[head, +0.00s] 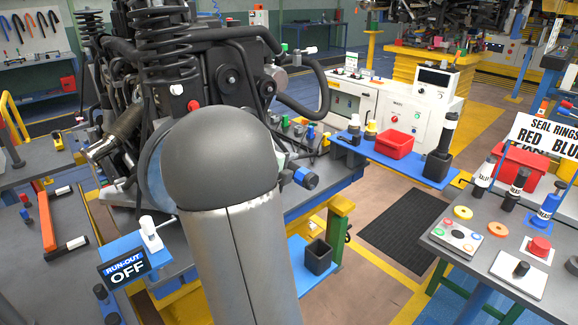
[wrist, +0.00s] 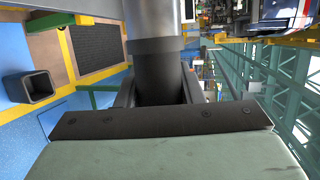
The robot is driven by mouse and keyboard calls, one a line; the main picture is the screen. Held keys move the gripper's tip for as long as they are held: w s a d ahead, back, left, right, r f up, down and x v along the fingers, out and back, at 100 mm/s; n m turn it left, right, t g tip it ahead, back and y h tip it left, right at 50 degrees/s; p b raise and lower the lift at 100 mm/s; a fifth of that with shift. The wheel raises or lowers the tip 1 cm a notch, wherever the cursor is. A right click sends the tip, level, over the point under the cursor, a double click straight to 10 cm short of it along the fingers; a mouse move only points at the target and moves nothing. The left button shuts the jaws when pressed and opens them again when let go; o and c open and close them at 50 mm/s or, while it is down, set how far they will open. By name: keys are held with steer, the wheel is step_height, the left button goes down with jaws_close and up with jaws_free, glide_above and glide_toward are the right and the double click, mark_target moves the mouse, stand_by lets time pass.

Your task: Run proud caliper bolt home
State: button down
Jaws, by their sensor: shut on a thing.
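My gripper (wrist: 158,92) shows in the wrist view with its dark fingers shut around a cylindrical tool (wrist: 156,62). The tool has a dark collar at the fingers and a grey body running up out of the picture; its far end is out of view. In the head view my own grey arm link covers the middle, and the gripper is hidden. A curved grey rim (head: 153,172), seemingly a brake disc, shows just left of that link on the dark suspension assembly (head: 180,75). I cannot make out the caliper or a proud bolt; my arm hides that area.
A RUN-OUT OFF display (head: 126,268) stands at front left by a white fitting (head: 150,234). A red bin (head: 394,144) sits on a blue shelf at right. A grey bench (head: 466,262) with marked tools is at far right. The black floor mat (head: 405,232) is clear.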

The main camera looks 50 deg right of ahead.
mark_target(299, 171)
steer(key=shift+w+r+b, duration=0.15)
steer(key=shift+w+b, duration=0.15)
steer(key=shift+w, duration=0.3)
stand_by(2.6)
steer(key=shift+s+b, duration=0.3)
steer(key=shift+s, duration=0.1)
steer(key=shift+s+a+b, duration=0.2)
steer(key=shift+s+b, duration=0.2)
steer(key=shift+s, duration=0.65)
steer(key=shift+s+a+b, duration=0.15)
steer(key=shift+s+b, duration=0.2)
steer(key=shift+s, duration=0.7)
steer(key=s+a+r+p, duration=0.1)
steer(key=s+r, duration=0.4)
steer(key=s, duration=0.7)
steer(key=shift+a+p, duration=0.35)
steer(key=shift+a, duration=0.25)
